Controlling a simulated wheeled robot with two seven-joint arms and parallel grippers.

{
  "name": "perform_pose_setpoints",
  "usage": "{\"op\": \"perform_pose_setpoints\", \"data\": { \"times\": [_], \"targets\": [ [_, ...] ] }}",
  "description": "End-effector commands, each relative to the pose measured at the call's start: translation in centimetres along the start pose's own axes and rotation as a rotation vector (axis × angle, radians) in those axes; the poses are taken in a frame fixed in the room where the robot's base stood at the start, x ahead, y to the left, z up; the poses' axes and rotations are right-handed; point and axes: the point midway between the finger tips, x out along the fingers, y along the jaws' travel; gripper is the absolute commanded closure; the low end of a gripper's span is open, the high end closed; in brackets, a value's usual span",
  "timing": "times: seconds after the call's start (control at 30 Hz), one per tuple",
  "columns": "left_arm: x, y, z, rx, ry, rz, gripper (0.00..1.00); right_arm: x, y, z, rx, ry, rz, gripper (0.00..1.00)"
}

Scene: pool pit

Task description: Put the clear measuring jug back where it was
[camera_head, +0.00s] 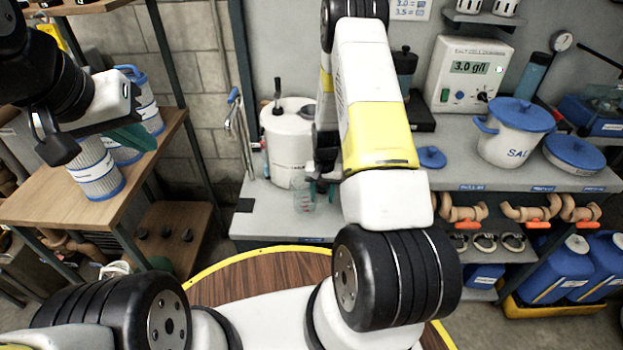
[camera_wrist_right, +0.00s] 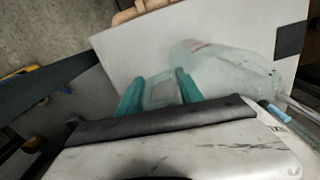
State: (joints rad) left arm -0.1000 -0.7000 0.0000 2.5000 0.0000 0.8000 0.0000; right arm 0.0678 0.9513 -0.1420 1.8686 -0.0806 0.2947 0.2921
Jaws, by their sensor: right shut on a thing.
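The clear measuring jug (camera_head: 303,197) shows small and faint at the left part of the grey counter, by the white tub. In the right wrist view its transparent body (camera_wrist_right: 228,68) lies to the right of the teal fingers, tilted in the picture. My right gripper (camera_head: 322,187) is partly hidden behind my own arm. In the wrist view its fingers (camera_wrist_right: 160,90) are shut on the jug's handle. I cannot tell whether the jug's base touches the counter. My left gripper (camera_head: 95,142) is at the left, over the pleated filter cartridges; its finger gap is unclear.
A white tub (camera_head: 287,140) stands just behind the jug. A salt meter (camera_head: 468,75), a white salt pot (camera_head: 512,132) and a blue-lidded dish (camera_head: 574,155) are further right. Filter cartridges (camera_head: 98,175) stand on the wooden shelf at left. Bare counter (camera_head: 262,212) shows left of the jug.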

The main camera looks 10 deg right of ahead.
Motion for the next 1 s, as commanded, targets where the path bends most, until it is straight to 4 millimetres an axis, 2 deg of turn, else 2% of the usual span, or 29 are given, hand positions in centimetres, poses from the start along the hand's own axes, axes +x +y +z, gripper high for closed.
{"op": "perform_pose_setpoints", "data": {
  "times": [0.07, 0.2, 0.3, 0.63, 0.67, 0.7, 0.77, 1.0],
  "targets": [
    [0.0, 0.0, 0.0, 0.000, 0.000, 0.000, 1.00, 0.1, 0.4, -0.8, 0.002, 0.003, 0.000, 1.00],
    [0.0, 0.0, 0.0, 0.000, 0.000, 0.000, 1.00, 2.6, 0.3, -0.4, -0.001, -0.002, 0.000, 1.00],
    [0.0, 0.0, 0.0, 0.000, 0.000, 0.000, 1.00, 3.6, 0.4, -0.5, -0.001, 0.000, 0.000, 1.00],
    [0.0, 0.0, 0.0, 0.000, 0.000, 0.000, 1.00, 3.8, 0.4, -0.5, -0.001, 0.001, 0.000, 1.00],
    [0.0, 0.0, 0.0, 0.000, 0.000, 0.000, 1.00, 3.8, 0.3, -0.5, -0.001, 0.001, 0.000, 0.53],
    [0.0, 0.0, 0.0, 0.000, 0.000, 0.000, 1.00, 3.8, 0.4, -0.5, 0.000, 0.001, 0.000, 0.45],
    [0.0, 0.0, 0.0, 0.000, 0.000, 0.000, 1.00, 3.8, 0.4, -0.5, 0.000, 0.001, 0.000, 0.35],
    [0.0, 0.0, 0.0, 0.000, 0.000, 0.000, 1.00, 3.8, 0.4, -0.5, 0.000, 0.001, 0.000, 0.35]
  ]
}}
